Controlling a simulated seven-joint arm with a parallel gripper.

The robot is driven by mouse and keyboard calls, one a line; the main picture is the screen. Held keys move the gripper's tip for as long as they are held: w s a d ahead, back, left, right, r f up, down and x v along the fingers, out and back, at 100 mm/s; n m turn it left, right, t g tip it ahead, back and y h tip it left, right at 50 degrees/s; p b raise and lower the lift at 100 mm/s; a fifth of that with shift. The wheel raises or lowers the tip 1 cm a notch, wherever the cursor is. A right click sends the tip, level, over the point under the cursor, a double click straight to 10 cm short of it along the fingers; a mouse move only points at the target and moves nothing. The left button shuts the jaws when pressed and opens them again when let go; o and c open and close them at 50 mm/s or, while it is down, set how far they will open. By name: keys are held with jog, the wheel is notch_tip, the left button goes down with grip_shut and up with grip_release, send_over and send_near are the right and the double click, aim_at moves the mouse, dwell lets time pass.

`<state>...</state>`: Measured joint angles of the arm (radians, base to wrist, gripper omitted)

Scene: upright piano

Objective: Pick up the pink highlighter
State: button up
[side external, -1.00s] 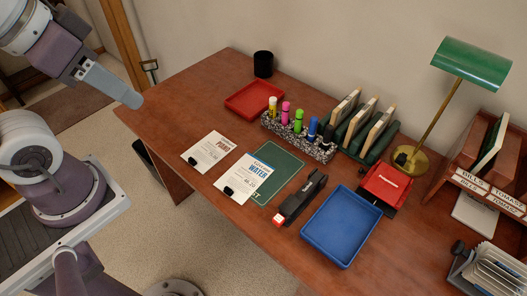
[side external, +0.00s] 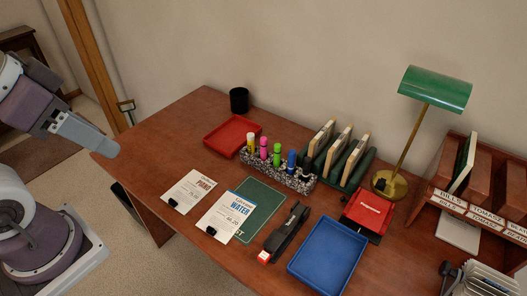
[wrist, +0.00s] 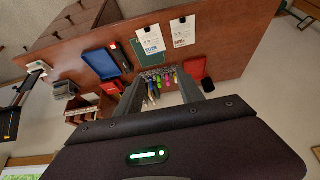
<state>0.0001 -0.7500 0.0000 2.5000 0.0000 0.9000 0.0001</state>
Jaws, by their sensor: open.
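The pink highlighter (side external: 263,147) stands upright in a speckled holder (side external: 281,174) on the desk, between a yellow and a green one. In the wrist view the pink highlighter (wrist: 167,78) is small, and it shows in the gap between the fingers, well beyond them. My gripper (side external: 112,150) is at the left in the side view, off the desk's left end and far from the holder. Its fingers overlap in that view. In the wrist view my gripper (wrist: 160,93) is open with nothing between its fingers.
Blue and black markers share the holder. A red tray (side external: 213,145) and black cup (side external: 239,100) stand left of it, a green book rack (side external: 352,176) behind. Price cards, a green mat (side external: 262,196), a stapler (side external: 287,232) and a blue tray (side external: 327,257) lie in front.

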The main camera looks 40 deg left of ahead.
jog(key=w+r+n+g+h, duration=0.1)
jog(key=w+r+n+h, duration=0.2)
jog(key=w, duration=0.4)
jog(key=n+g+y, duration=0.2)
jog(key=n+g, duration=0.2)
jog(key=n, duration=1)
send_over(264, 138)
jog(key=s+a, duration=0.2)
jog(key=s, duration=0.1)
notch_tip(264, 138, down, 18)
jog(key=shift+n+g+y, duration=0.3)
jog(key=shift+n+y, duration=0.2)
jog(key=f, duration=0.3)
jog(key=w+d+f, duration=0.1)
jog(key=f, duration=0.2)
jog(key=w+d+f, duration=0.1)
jog(key=f, duration=0.2)
jog(key=shift+w+f, duration=0.2)
jog(key=f, duration=0.7)
jog(key=shift+w+f, duration=0.2)
grip_shut()
